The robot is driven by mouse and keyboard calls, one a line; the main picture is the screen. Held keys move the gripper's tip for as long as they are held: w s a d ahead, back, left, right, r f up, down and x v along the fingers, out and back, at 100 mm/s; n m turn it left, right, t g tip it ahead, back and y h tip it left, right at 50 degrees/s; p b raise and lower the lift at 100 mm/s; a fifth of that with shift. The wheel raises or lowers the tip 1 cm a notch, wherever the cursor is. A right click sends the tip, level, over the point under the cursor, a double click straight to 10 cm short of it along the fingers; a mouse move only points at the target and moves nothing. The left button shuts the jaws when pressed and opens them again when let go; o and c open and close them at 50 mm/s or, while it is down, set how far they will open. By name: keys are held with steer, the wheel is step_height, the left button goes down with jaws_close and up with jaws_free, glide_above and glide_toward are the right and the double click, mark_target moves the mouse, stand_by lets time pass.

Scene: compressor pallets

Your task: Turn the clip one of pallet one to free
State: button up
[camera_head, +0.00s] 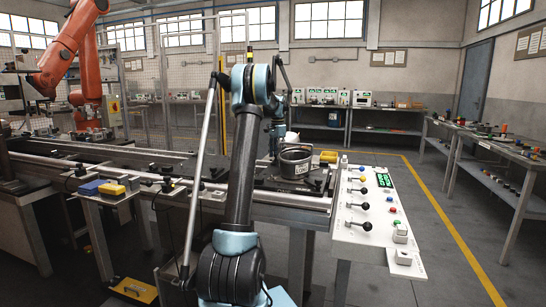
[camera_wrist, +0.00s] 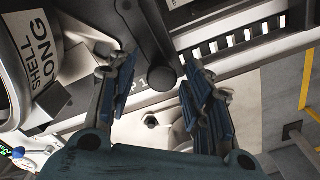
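My gripper (camera_wrist: 158,68) is open in the wrist view, its blue-padded fingers spread wide. A dark bar with a round knob end, which looks like the clip (camera_wrist: 165,78), lies between the fingers. It sits nearer the right finger, and I cannot tell whether either finger touches it. Which numbered clip it is cannot be read. The grey compressor shell (camera_head: 296,159), lettered "SHELL LONG", stands on the dark pallet (camera_head: 262,183) in the head view. The shell also shows at the left of the wrist view (camera_wrist: 14,75). In the head view my gripper is mostly hidden behind my arm, left of the shell.
A white control panel (camera_head: 350,230) with black levers stands right of the pallet. Yellow and blue boxes (camera_head: 111,189) lie on a side shelf at left. An orange robot arm (camera_head: 68,45) stands at the back left.

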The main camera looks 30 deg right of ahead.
step_height(320, 180, up, 12)
stand_by(0.7)
steer(key=shift+w, duration=0.1)
steer(key=shift+c, duration=0.5)
